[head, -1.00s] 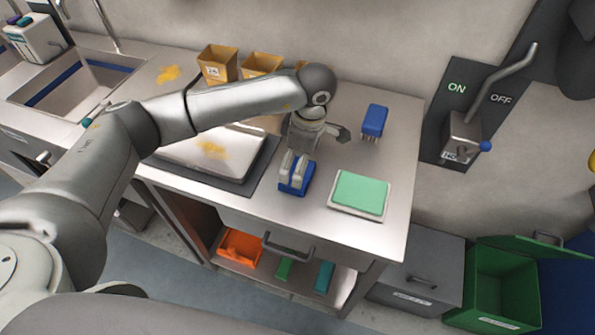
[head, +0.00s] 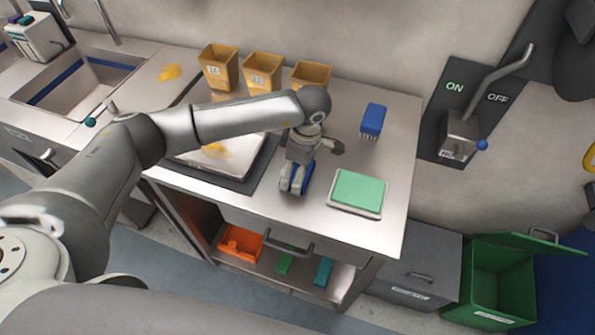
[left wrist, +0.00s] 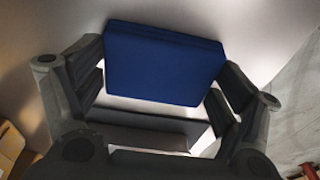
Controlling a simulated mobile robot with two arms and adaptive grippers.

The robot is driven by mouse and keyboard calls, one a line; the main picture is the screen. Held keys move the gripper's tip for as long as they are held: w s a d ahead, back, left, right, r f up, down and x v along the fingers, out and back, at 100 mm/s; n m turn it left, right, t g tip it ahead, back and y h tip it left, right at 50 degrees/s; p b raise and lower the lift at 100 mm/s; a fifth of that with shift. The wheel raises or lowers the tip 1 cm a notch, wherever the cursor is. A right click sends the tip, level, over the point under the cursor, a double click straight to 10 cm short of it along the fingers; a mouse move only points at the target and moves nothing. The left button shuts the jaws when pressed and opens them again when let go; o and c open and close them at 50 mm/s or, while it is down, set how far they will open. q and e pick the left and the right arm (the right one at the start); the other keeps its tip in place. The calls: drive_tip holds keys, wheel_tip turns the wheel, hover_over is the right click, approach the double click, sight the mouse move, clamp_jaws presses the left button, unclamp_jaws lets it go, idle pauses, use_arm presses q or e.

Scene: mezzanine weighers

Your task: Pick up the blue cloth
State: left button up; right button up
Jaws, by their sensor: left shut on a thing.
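The blue cloth (head: 308,179) is a small folded block at the front of the steel bench, left of the green cloth. My left gripper (head: 295,182) is over it, pointing down, and hides much of it in the head view. In the left wrist view the blue cloth (left wrist: 165,65) lies between the two dark fingers of my left gripper (left wrist: 160,95), which are shut on it. I cannot tell whether the cloth is clear of the bench top. My right gripper is in neither view.
A green cloth (head: 360,189) on a pale tray lies to the right, with a blue brush (head: 373,120) behind it. Tan bins (head: 262,72) line the back. A scale plate (head: 185,158) is on the left. Bare bench (head: 385,160) lies at the right.

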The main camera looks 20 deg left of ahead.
use_arm(q)
drive_tip(key=shift+r, duration=0.5)
wheel_tip(320, 180, up, 2)
drive_tip(key=shift+r+b, duration=0.1)
drive_tip(key=shift+b, duration=0.45)
drive_tip(key=s+r, duration=0.1)
drive_tip(key=s+d+r+b, duration=0.1)
drive_tip(key=r, duration=0.1)
drive_tip(key=s+d+r+b, duration=0.1)
drive_tip(key=r, duration=0.1)
drive_tip(key=shift+s+d, duration=0.1)
drive_tip(key=shift+s, duration=0.3)
drive_tip(key=s+d+r+b, duration=0.3)
drive_tip(key=s+d+r, duration=0.1)
drive_tip(key=s, duration=0.4)
drive_tip(key=shift+s+d+r, duration=0.2)
drive_tip(key=shift+s+r, duration=0.15)
drive_tip(key=shift+r, duration=0.1)
